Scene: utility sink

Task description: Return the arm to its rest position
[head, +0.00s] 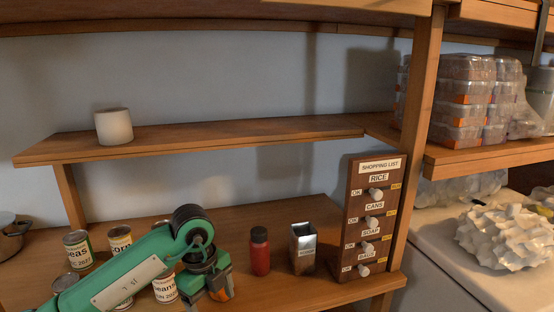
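My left arm, green with dark joints, comes in from the lower left and bends down over the lower shelf. My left gripper (211,291) points down at the bottom edge of the head view, left of a red bottle with a dark cap (260,252) and apart from it. Orange and dark parts show at its end, but the finger gap is not clear and I cannot tell whether it is open or shut. My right gripper is not in view.
Several labelled cans (77,250) stand on the lower shelf (330,290), some partly behind my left arm. A metal tin (303,248) stands beside the shopping list board (368,215). A white cup (113,126) sits on the upper shelf (240,134). A wooden post (418,120) rises at right.

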